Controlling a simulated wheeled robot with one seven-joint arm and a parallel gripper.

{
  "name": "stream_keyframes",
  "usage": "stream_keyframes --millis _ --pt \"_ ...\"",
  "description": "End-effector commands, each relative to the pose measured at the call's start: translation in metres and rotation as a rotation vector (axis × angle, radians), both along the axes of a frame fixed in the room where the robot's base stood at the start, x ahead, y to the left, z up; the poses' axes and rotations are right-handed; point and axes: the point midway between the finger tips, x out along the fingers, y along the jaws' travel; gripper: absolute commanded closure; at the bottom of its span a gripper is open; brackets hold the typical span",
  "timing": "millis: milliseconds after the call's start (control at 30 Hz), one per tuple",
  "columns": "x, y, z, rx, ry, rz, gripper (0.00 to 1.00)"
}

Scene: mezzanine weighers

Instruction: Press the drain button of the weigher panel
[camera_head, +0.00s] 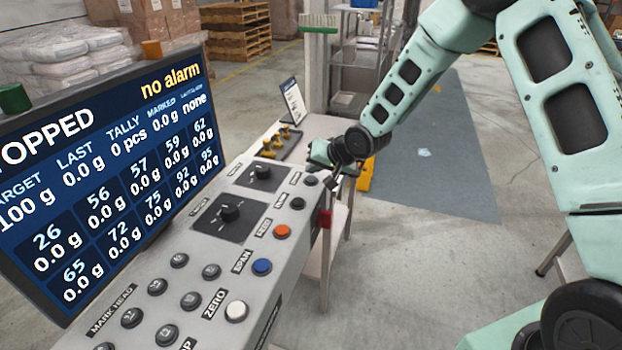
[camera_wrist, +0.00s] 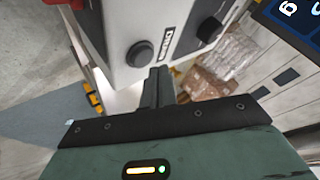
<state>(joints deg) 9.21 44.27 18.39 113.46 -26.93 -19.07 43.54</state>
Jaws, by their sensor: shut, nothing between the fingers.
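The weigher panel (camera_head: 213,263) is a light grey console with dial knobs and several round buttons. The drain button is a dark round button (camera_head: 310,180) at the panel's far right corner; it also shows in the wrist view (camera_wrist: 140,53), beside a black label that seems to read DRAIN (camera_wrist: 167,45). My gripper (camera_head: 333,181) is just right of that button in the head view. In the wrist view its fingers (camera_wrist: 158,73) are shut and empty, with the tips close to the button and label. I cannot tell whether they touch the panel.
A dark screen (camera_head: 110,190) behind the panel reads "no alarm" and part of "STOPPED". Orange (camera_head: 281,231), blue (camera_head: 262,267) and white (camera_head: 236,311) buttons line the near edge. A red part (camera_head: 325,218) sits on the panel's side. A table stands beyond; open floor lies right.

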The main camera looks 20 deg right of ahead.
Motion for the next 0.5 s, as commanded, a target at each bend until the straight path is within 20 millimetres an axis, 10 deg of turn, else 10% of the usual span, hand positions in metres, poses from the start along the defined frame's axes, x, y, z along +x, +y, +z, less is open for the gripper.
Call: stream_keyframes --millis 500 --pt "-0.0001 -0.0001 -0.0086 0.001 0.0 -0.001 1.0"
